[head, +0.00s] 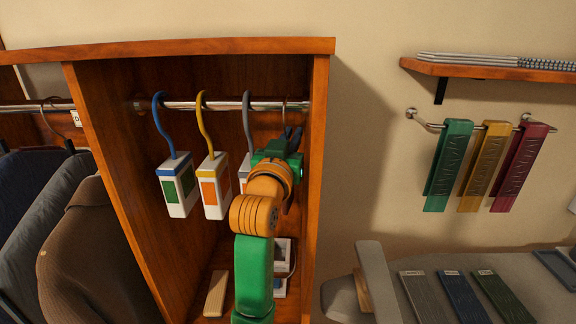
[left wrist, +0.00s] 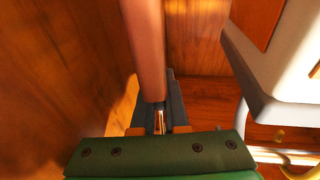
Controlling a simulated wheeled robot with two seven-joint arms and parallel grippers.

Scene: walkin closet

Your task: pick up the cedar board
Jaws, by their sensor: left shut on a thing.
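The cedar board (left wrist: 145,45) shows in the left wrist view as a narrow reddish-brown piece running from the top edge to my fingertips. My left gripper (head: 289,143) is inside the wooden closet bay, just below the rail. In the left wrist view its dark fingers (left wrist: 160,118) are shut on the board's end, around a thin metal stem. In the head view a thin metal hook (head: 285,106) sits on the rail directly above the gripper. My right gripper is out of view.
A white box on a grey hook (head: 247,115) hangs close left of the gripper; yellow-hook (head: 214,185) and blue-hook (head: 179,185) boxes hang further left. The bay's right wall (head: 317,170) is close on the right. A tan block (head: 216,293) lies below.

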